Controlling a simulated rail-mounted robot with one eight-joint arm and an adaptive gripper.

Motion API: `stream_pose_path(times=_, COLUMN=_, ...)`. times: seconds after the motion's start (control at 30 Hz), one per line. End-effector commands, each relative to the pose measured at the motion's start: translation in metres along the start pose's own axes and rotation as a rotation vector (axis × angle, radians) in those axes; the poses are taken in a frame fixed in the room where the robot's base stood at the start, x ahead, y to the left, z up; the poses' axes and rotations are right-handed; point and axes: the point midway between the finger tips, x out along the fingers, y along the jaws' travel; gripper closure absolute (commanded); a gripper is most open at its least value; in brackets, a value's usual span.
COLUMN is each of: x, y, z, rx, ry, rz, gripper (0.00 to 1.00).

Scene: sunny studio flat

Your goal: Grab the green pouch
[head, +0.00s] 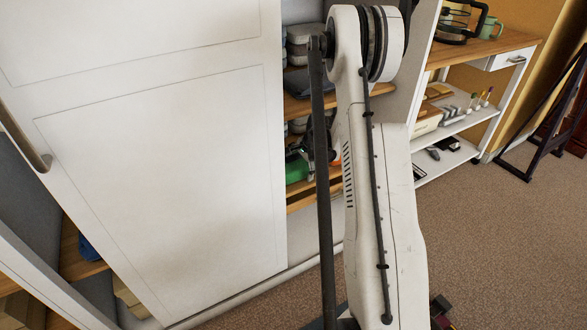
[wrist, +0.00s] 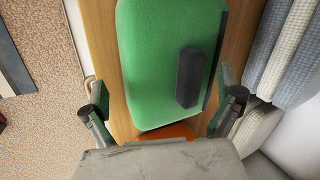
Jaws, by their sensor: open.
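The green pouch (wrist: 150,60) lies on a wooden shelf and fills the upper middle of the wrist view. It has a dark grey bar on its face and a dark strip along its right edge. My gripper (wrist: 163,95) is open, with one finger to the left of the pouch and one to the right; whether they touch it I cannot tell. In the head view, a small part of the green pouch (head: 296,171) shows inside the cabinet, with my gripper (head: 300,152) at it, mostly hidden by my arm.
A white sliding door (head: 165,150) covers the cabinet's left part. An orange item (wrist: 165,132) lies by the pouch's near end. Folded grey-blue cloths (wrist: 288,55) stand close on the right. A white trolley (head: 455,130) stands right of the cabinet.

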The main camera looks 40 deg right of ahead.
Motion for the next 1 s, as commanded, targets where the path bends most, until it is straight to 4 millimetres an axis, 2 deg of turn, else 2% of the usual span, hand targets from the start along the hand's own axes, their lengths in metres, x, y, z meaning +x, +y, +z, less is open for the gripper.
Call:
stream_pose_path(times=0.13, x=-0.0012, y=-0.0001, z=0.0, rx=0.0, ry=0.0, rz=0.0, gripper=0.0)
stream_pose_path(times=0.17, x=-0.0012, y=-0.0001, z=0.0, rx=0.0, ry=0.0, rz=0.0, gripper=0.03)
stream_pose_path(times=0.6, x=-0.0012, y=0.0008, z=-0.0001, rx=0.0, ry=0.0, rz=0.001, gripper=0.59)
stream_pose_path(times=0.97, x=-0.0047, y=-0.0004, z=-0.0002, rx=0.0, ry=0.001, rz=0.002, gripper=0.6)
stream_pose_path(times=1.0, x=-0.0069, y=-0.0014, z=-0.0002, rx=0.0, ry=0.001, rz=0.002, gripper=0.66)
